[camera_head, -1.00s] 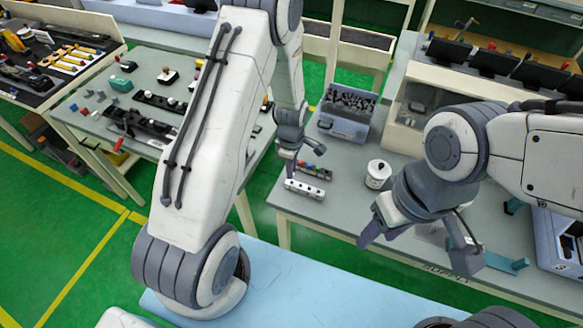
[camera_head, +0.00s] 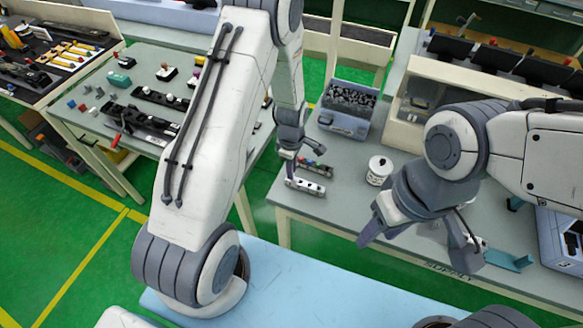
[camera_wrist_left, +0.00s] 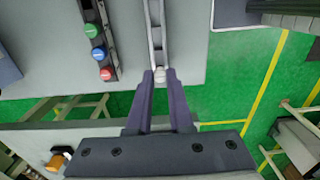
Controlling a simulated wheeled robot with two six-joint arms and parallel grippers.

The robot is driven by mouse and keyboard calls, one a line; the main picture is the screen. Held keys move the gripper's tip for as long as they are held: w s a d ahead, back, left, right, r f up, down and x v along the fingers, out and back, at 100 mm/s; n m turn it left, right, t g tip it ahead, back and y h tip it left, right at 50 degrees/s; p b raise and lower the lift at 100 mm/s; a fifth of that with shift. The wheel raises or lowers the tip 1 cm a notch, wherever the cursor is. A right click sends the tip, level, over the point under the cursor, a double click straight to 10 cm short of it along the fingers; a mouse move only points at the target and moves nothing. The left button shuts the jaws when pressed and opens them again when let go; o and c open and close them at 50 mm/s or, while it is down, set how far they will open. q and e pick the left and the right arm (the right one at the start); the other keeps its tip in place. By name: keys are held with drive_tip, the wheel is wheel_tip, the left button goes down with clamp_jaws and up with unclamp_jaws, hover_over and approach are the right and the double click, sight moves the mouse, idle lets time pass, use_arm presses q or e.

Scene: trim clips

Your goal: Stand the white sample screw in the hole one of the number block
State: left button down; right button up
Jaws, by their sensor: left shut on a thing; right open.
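The number block (camera_head: 305,187) is a pale bar lying near the front left of the grey table. It also shows in the left wrist view (camera_wrist_left: 157,30), running straight away from my fingertips. My left gripper (camera_head: 290,177) is at the block's left end. In the left wrist view its fingers (camera_wrist_left: 160,74) are shut on a small white piece, the white sample screw (camera_wrist_left: 160,73). The fingers hide most of the screw, so I cannot tell whether it is inside a hole. My right gripper (camera_head: 418,248) is open and empty, right of the block above the table's front.
A dark bar with coloured knobs (camera_wrist_left: 98,38) lies beside the block. A white pot (camera_head: 379,170) stands to the right, and a grey bin of dark parts (camera_head: 345,112) stands behind. The table's front edge is close to the block.

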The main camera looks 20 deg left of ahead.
use_arm(q)
drive_tip(key=shift+f+b, duration=0.6)
drive_tip(key=shift+f, duration=0.3)
drive_tip(key=c, duration=0.7)
unclamp_jaws()
drive_tip(key=shift+c, duration=0.2)
drive_tip(key=shift+r, duration=0.15)
drive_tip(key=shift+r, duration=0.35)
wheel_tip(320, 180, up, 8)
drive_tip(key=shift+r+b, duration=0.1)
drive_tip(key=shift+b, duration=1.1)
drive_tip(key=shift+r, duration=0.7)
